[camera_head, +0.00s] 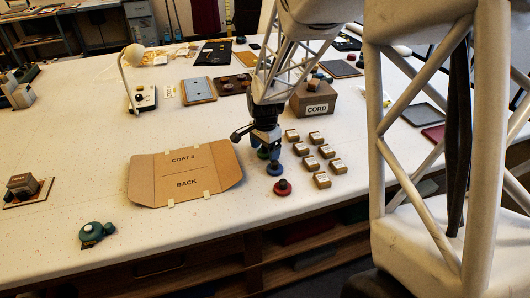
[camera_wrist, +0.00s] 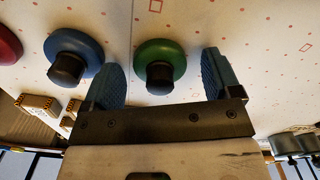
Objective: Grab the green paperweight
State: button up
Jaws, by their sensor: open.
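The green paperweight (camera_wrist: 174,50), a round disc with a dark knob, lies on the white table in the wrist view. My open gripper (camera_wrist: 161,64) has one blue-grey finger on each side of it, with gaps between fingers and disc. Whether the fingertips are down at its height is hard to tell. In the head view my gripper (camera_head: 257,141) points down over the row of paperweights and mostly hides the green one.
A blue paperweight (camera_wrist: 88,40) sits close outside the left finger, and a red one (camera_head: 282,188) lies beyond it. Several small labelled blocks (camera_head: 311,163) stand to the right. A cardboard pattern (camera_head: 186,166) lies to the left. The CORD box (camera_head: 315,102) stands behind.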

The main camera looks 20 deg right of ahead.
jog(key=c, duration=1.2)
jog(key=shift+o, duration=0.2)
jog(key=shift+r, duration=0.1)
jog(key=shift+r, duration=4.9)
